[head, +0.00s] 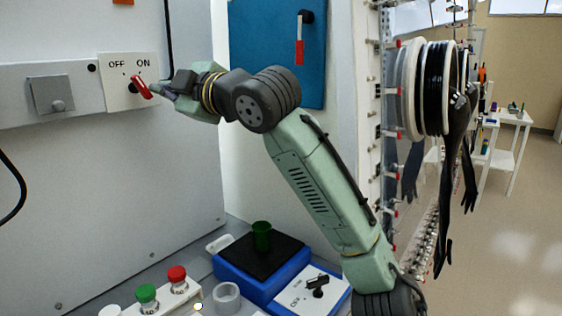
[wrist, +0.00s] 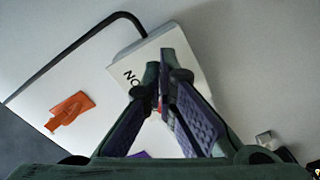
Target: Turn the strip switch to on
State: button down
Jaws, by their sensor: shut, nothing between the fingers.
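The strip switch (head: 129,72) is a white plate on the grey wall strip, marked OFF at left and ON at right. Its red handle (head: 143,87) slants from upper left to lower right beneath the word ON. My gripper (head: 158,90) is shut and empty, with its tips at the right of the handle. I cannot tell whether they touch it. In the wrist view the plate (wrist: 127,60) shows behind my fingertips (wrist: 165,75), with ON upside down. A little red shows between the fingers; most of the handle is hidden there.
A grey box (head: 53,93) sits left on the strip. A blue board (head: 268,50) hangs at right.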

jog(key=shift+s+a, duration=0.1)
jog(key=shift+s, duration=0.1)
jog(key=shift+f, duration=0.1)
dwell(0.4)
jog(key=shift+s+a+f, duration=0.15)
jog(key=shift+a+f, duration=0.05)
jog(key=shift+f, duration=0.25)
jog(key=shift+d, duration=0.1)
jog(key=v, duration=0.6)
jog(key=shift+w+d+b, duration=0.25)
jog(key=shift+w+b, duration=0.05)
jog(key=shift+f, duration=0.15)
dwell(0.4)
